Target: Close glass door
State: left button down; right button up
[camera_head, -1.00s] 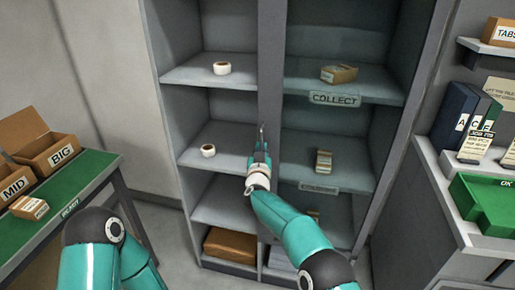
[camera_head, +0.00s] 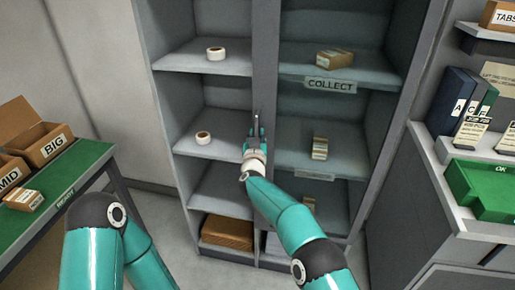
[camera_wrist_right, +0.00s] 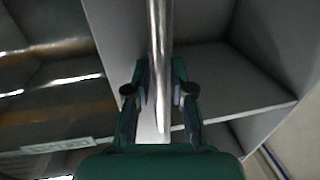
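The cabinet's right half looks covered by a tinted glass door (camera_head: 345,120), and its left half is open-fronted. A grey upright post (camera_head: 264,50) divides the two halves. My right gripper (camera_head: 256,125) is in front of this post, fingers pointing up. In the right wrist view my right gripper (camera_wrist_right: 160,97) has one finger on each side of a shiny metal bar (camera_wrist_right: 160,50), like a door handle. Slim gaps seem to show between bar and fingers; contact is unclear. My left arm is at the bottom left, with its gripper out of view.
White tape rolls (camera_head: 203,137) stand on the open left shelves, and small boxes (camera_head: 334,59) on the right shelves. A green-topped bench (camera_head: 85,165) with cartons is at left. A counter with a green tray (camera_head: 478,190) is at right.

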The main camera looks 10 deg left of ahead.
jog(key=s+d, duration=0.1)
jog(key=s, duration=1)
jog(key=shift+s, duration=0.35)
jog(key=shift+d, duration=0.1)
jog(key=d+f+m+g+h, duration=0.1)
jog(key=d+f+g+h, duration=0.1)
jog(key=d+f, duration=0.7)
jog(key=d+f+m+g+h, duration=0.15)
jog(key=d+f, duration=0.35)
jog(key=d, duration=0.8)
jog(key=s+d+f+g+y, duration=0.2)
jog(key=s+d+f+g, duration=0.3)
jog(key=s+f, duration=0.75)
jog(key=s+a+f+g+y, duration=0.1)
jog(key=s+a+f+g, duration=0.1)
jog(key=s, duration=0.7)
jog(key=s+a+f+g+y, duration=0.1)
jog(key=s+g, duration=0.3)
jog(key=s, duration=0.5)
jog(key=s+a+f+g+y, duration=0.2)
jog(key=s+f+g, duration=0.1)
jog(key=s, duration=0.6)
jog(key=shift+a+f, duration=0.3)
